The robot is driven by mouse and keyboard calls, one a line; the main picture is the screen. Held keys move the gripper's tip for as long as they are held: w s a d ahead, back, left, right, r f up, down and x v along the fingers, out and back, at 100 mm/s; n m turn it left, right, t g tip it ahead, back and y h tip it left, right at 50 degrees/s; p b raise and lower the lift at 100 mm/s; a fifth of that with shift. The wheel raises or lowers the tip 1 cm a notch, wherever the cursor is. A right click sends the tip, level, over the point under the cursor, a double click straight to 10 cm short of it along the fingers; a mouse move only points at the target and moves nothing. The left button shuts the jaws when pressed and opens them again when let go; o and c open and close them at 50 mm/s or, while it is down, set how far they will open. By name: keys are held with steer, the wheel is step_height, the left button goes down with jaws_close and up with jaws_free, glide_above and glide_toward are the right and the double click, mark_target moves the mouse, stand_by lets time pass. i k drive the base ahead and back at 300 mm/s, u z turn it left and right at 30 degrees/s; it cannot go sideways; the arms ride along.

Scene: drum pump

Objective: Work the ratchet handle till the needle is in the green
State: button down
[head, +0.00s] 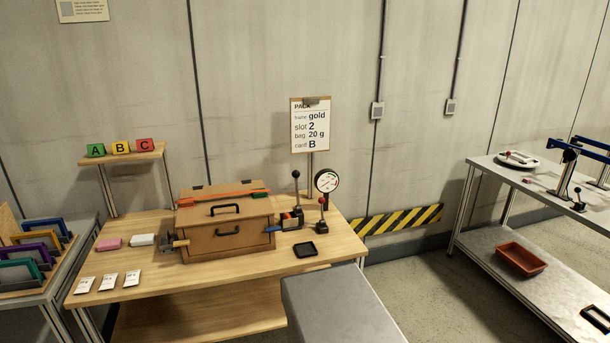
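A round white gauge (327,181) stands at the right back of the wooden table. Its face shows a little green and red, but the needle is too small to read. Just below it is a small upright lever with a red knob (322,201) on a dark base. Left of that, a taller upright lever with a black knob (296,175) rises from a dark block with an orange part. I cannot tell which lever is the ratchet handle. My gripper is not in this view.
A brown case (226,225) fills the middle of the wooden table (190,275). A small black tray (305,250) lies in front of the levers. A sign (310,125) stands behind. A grey surface (340,305) is at the front. A metal bench (500,240) is right, across open floor.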

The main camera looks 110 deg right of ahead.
mark_target(295, 174)
steer(key=z, duration=0.05)
steer(key=k, duration=2.65)
steer(key=z, duration=4.1)
steer(key=i, duration=0.1)
steer(key=u, duration=2.55)
steer(key=i, duration=0.35)
